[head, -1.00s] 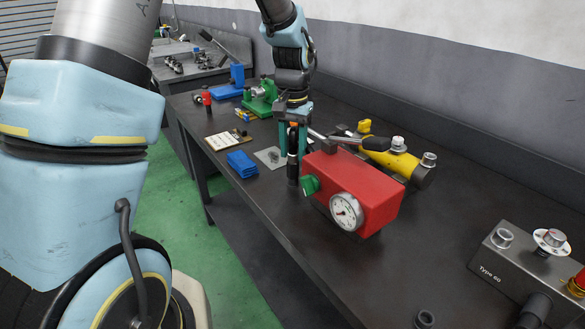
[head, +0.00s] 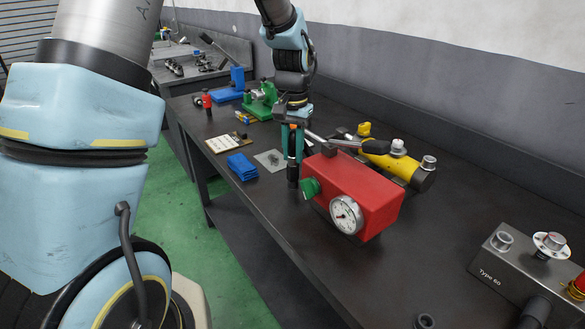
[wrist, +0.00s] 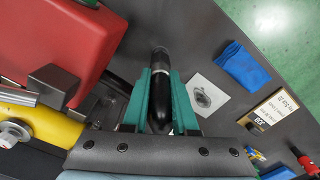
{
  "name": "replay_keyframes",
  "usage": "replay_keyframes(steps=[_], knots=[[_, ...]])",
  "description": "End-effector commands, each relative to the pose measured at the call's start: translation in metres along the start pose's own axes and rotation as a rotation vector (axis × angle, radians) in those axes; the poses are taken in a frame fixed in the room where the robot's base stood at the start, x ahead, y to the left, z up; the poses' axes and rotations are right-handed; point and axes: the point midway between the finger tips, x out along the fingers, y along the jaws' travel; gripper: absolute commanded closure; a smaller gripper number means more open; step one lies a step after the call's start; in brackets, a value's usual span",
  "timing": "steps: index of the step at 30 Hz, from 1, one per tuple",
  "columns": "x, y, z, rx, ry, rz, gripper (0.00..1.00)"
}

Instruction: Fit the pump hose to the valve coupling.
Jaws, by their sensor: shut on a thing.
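My gripper (head: 293,160) points down over the bench, left of the red box. Its teal fingers (wrist: 159,100) are shut on a black, rounded cylindrical piece (wrist: 158,85) with a pale ring, which looks like the hose end. It also shows upright below the fingers in the head view (head: 293,174). The red box (head: 365,195) has a round gauge (head: 346,214) and a green knob (head: 309,188). The yellow cylinder (head: 397,165) with metal fittings lies behind it. The grey "Type 60" block (head: 502,262) carries metal fittings on top. I cannot tell which fitting is the valve coupling.
A blue cloth (head: 242,166), a pale sheet (head: 270,160) and a label card (head: 228,143) lie left of my gripper. A green device (head: 262,103) stands behind. The bench between the red box and the grey block is mostly clear. A dark ring (head: 425,321) lies near the front.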

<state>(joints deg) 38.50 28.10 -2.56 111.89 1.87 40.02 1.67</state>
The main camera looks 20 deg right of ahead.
Motion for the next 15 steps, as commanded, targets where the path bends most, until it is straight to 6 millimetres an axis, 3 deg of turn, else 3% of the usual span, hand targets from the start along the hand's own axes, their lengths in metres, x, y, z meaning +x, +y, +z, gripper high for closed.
replay_keyframes(steps=[15], knots=[[-0.027,0.000,0.000,0.000,0.001,0.000,1.00]])
